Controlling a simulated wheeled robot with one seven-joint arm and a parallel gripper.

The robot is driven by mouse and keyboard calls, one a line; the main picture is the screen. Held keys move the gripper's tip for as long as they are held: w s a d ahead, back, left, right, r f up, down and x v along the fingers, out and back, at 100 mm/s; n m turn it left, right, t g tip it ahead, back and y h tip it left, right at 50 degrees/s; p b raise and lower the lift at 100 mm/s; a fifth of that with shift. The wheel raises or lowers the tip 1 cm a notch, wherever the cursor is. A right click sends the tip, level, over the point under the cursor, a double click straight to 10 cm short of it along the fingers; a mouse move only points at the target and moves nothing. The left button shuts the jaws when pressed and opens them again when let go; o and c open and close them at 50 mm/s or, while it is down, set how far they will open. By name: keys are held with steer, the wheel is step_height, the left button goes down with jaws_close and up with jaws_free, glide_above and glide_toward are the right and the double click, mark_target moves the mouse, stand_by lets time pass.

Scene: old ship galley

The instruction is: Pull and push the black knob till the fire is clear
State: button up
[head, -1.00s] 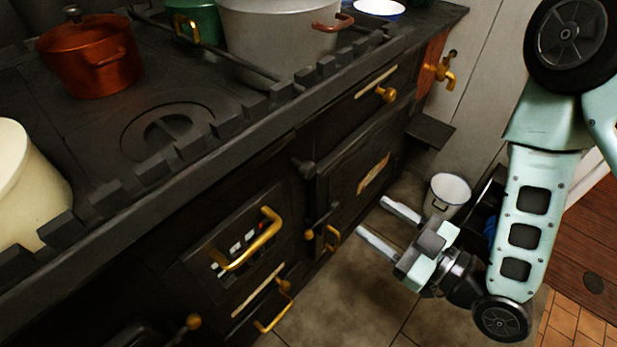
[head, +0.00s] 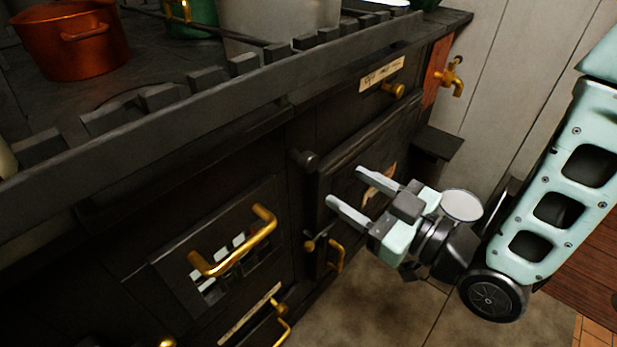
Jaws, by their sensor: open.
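The black knob (head: 304,159) sticks out of the dark stove front, left of the oven door's upper corner. My gripper (head: 345,186) is open and empty, its two pale fingers pointing left towards the stove. In the picture its fingertips are right of and a little below the knob, apart from it and in front of the oven door (head: 340,178). The firebox door (head: 180,290) with a brass bar handle (head: 238,246) is at lower left. Pale patches show through its slots; no flame can be made out.
A brass knob (head: 394,90) and a brass tap (head: 452,77) are at the right end of the stove. Brass latches (head: 335,255) stick out below. A copper pot (head: 72,40) sits on top.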

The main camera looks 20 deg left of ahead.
mark_target(313, 165)
steer(key=b+x, duration=0.1)
steer(key=x, duration=0.9)
steer(key=shift+b, duration=0.4)
